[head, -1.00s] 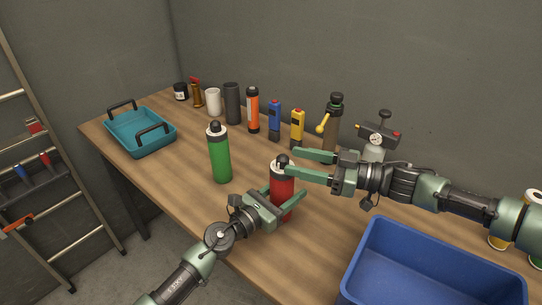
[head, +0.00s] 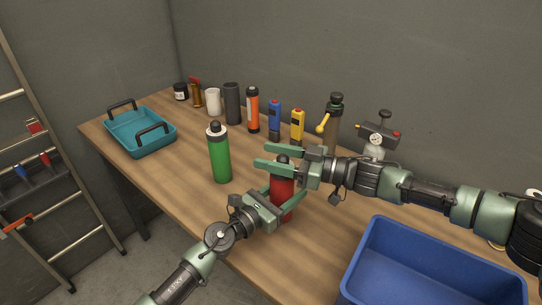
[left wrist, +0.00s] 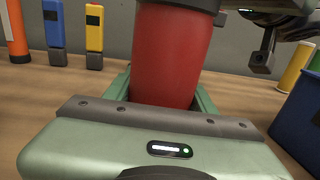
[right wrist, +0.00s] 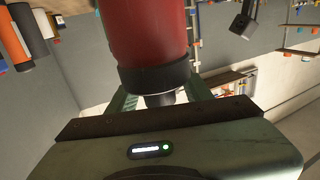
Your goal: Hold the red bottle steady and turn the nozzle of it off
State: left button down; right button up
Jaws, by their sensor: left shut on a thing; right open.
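The red bottle (head: 284,187) stands upright on the wooden table near its front edge. My left gripper (head: 286,196) is shut on the bottle's body; in the left wrist view the red body (left wrist: 168,62) sits between the green fingers. My right gripper (head: 263,155) is open at the height of the bottle's top, with its fingers reaching past it. In the right wrist view the bottle appears upside down, and its dark nozzle (right wrist: 162,98) lies between the open fingers. Contact there cannot be told. In the head view the right gripper partly hides the nozzle.
A green bottle (head: 219,158) stands to the left. A blue bin (head: 430,262) is at the front right. A teal tray (head: 140,145) is at the far left. Several cans and tools, including a yellow one (head: 297,125), line the back. The table between tray and green bottle is clear.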

aim_at(288, 162)
grip_shut()
jog(key=shift+w+m+t+h, duration=0.15)
jog(key=shift+m+t+h, duration=0.4)
jog(key=shift+m+t, duration=0.5)
jog(key=shift+w+m+t+h, duration=0.1)
jog(key=shift+m+t+h, duration=0.55)
jog(key=shift+t, duration=0.7)
jog(key=shift+w+d+m+t+h, duration=0.25)
jog(key=shift+m+t+h, duration=0.2)
jog(key=shift+t, duration=0.25)
grip_release()
jog(key=shift+d, duration=0.15)
jog(key=v, duration=0.7)
jog(key=shift+s+d, duration=0.1)
jog(key=shift+s, duration=0.1)
